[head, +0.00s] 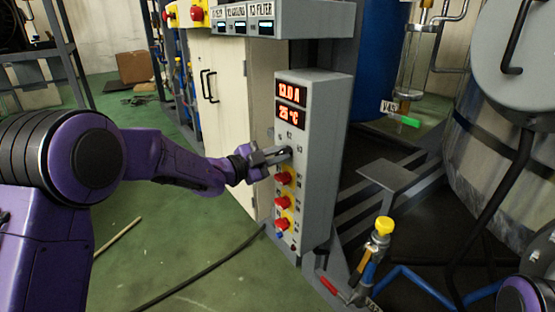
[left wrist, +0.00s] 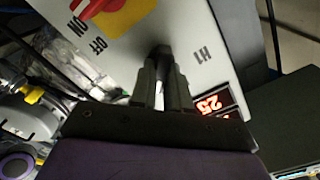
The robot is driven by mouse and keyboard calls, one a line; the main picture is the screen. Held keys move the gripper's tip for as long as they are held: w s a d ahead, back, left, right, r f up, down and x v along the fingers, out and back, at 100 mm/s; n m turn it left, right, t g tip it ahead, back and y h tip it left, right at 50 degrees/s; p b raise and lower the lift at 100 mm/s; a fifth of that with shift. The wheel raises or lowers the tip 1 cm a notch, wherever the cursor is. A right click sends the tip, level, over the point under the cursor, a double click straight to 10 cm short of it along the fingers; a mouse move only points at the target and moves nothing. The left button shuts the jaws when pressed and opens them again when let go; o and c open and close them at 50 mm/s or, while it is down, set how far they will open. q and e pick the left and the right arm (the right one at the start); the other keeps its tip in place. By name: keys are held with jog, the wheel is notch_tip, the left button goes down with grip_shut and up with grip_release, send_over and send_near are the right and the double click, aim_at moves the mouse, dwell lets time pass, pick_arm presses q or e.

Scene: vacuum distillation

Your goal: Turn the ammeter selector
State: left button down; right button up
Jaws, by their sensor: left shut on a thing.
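The grey control box (head: 318,150) stands upright in the middle of the head view, with red displays reading about 13.0 A (head: 290,91) and 25 °C (head: 290,117). The ammeter selector is a small black knob below the displays, among small position marks. My left gripper (head: 285,154) reaches it from the left and is shut on it, hiding most of it. In the left wrist view the two fingers (left wrist: 164,85) close on the dark selector knob (left wrist: 162,51). My right gripper is out of view.
Several red rotary switches on yellow plates (head: 283,178) run down the box below the selector. A grey instrument housing (head: 265,24) overhangs above. A yellow-capped valve (head: 383,226) and a large tank (head: 500,150) are at the right. Green floor (head: 190,250) lies open at the left.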

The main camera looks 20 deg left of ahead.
pick_arm(q)
jog(key=shift+m, duration=0.5)
jog(key=c, duration=1.1)
grip_release()
jog(key=p+v, duration=0.1)
jog(key=v, duration=0.9)
jog(key=shift+s+a, duration=0.25)
